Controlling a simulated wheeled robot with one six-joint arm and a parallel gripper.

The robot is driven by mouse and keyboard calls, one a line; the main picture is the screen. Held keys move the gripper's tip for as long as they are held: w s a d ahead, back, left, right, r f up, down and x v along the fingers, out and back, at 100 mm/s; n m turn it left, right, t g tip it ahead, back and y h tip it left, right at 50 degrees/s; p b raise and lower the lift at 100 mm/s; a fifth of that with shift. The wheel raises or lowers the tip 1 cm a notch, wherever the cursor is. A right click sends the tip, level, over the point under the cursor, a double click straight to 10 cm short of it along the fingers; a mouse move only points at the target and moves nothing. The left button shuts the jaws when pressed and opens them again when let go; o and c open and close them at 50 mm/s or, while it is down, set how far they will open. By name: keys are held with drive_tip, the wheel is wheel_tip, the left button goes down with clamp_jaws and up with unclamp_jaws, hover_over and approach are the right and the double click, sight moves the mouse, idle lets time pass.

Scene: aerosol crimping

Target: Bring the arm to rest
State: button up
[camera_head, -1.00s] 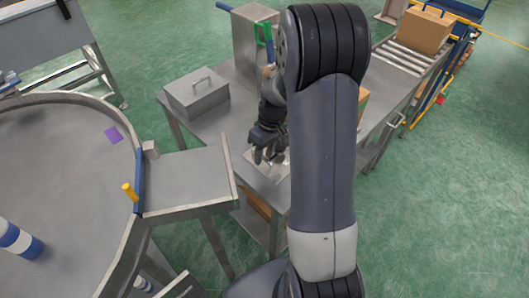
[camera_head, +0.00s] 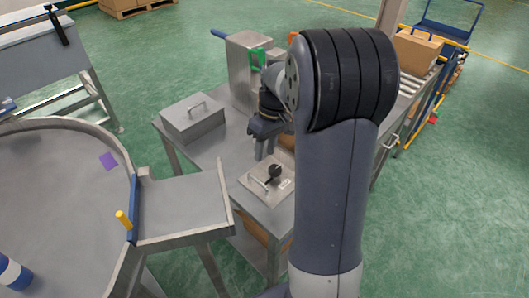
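My arm rises through the middle right of the view and bends over at its black elbow. My gripper (camera_head: 264,153) hangs fingers-down above the steel bench (camera_head: 222,150), behind and left of the forearm. Its two fingers stand apart with nothing seen between them. The gripper appears clear of this fixture. Part of the wrist is hidden behind the arm.
A lidded grey metal box (camera_head: 193,118) stands on the bench's left. A tall steel cabinet (camera_head: 240,72) with a green handle stands behind the gripper. A round table (camera_head: 60,190) with a side chute (camera_head: 182,205) is at left. A roller conveyor with a cardboard box (camera_head: 417,47) is at back right.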

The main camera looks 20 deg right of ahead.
sight(260, 182)
drive_tip(key=f, duration=0.3)
drive_tip(key=a+f, duration=0.1)
drive_tip(key=f, duration=0.6)
drive_tip(key=shift+s+a+f, duration=0.25)
drive_tip(key=shift+s+a, duration=0.15)
drive_tip(key=shift+w+d, duration=0.2)
drive_tip(key=shift+d, duration=0.2)
